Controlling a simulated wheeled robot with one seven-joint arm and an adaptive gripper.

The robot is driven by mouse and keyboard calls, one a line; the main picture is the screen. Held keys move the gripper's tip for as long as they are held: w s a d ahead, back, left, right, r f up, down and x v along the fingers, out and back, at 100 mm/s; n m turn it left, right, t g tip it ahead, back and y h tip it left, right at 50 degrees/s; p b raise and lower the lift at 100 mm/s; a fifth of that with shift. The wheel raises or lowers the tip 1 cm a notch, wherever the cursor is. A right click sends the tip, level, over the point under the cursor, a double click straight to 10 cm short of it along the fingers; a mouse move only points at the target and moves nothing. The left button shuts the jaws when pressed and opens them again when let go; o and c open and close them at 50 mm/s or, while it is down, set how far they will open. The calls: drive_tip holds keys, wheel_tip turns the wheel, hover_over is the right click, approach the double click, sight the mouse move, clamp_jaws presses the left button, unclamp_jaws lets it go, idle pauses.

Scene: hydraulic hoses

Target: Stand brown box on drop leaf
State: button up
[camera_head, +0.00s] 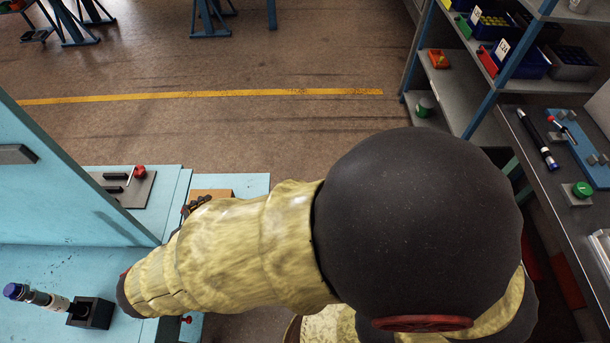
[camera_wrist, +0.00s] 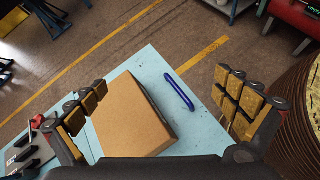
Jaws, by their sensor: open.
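The brown box (camera_wrist: 132,118) rests on a light blue leaf (camera_wrist: 150,62) in the wrist view. In the head view only a small strip of the box (camera_head: 212,193) shows behind my arm, on the light blue surface (camera_head: 256,184). My gripper (camera_wrist: 160,105) is open in the wrist view, with one finger at the left of the box and the other well to its right. No grip on the box shows. In the head view my arm hides most of the gripper. Whether the left finger touches the box I cannot tell.
A blue handle-like bar (camera_wrist: 179,92) lies right of the box on the leaf. A red knob (camera_head: 139,171) on a grey plate stands at the left. A black holder (camera_head: 91,312) with a tool is on the bench.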

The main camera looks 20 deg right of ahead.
drive_tip(key=s+d+r+m+g+y, duration=0.1)
drive_tip(key=s+d+r+m+y, duration=0.2)
drive_tip(key=d+r+m, duration=0.4)
drive_tip(key=s+d+r+m+g+y, duration=0.1)
drive_tip(key=s+d+r+m+y, duration=0.3)
drive_tip(key=d+m, duration=0.9)
drive_tip(key=shift+r+m, duration=1.35)
drive_tip(key=shift+m, duration=0.55)
drive_tip(key=shift+s, duration=0.15)
